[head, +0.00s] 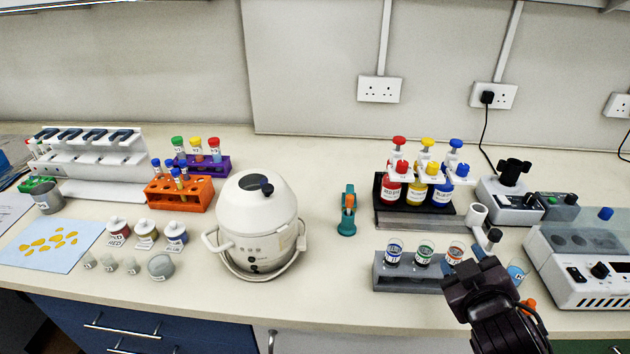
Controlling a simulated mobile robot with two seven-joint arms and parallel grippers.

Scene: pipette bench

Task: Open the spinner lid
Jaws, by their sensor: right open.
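The spinner (256,232) is a white, rounded machine standing left of the middle of the bench. My right gripper (474,264) is at the lower right, open, close to the grey rack's right end and well to the right of the spinner. Nothing shows clearly between its fingers. My left gripper is out of view.
A grey rack (405,283) with several small cups lies between the spinner and my right gripper. Behind it are a teal tool (347,212) and a black tray (440,206) of bottles. An orange tube rack (180,196) stands left of the spinner. Bare bench lies right of the spinner.

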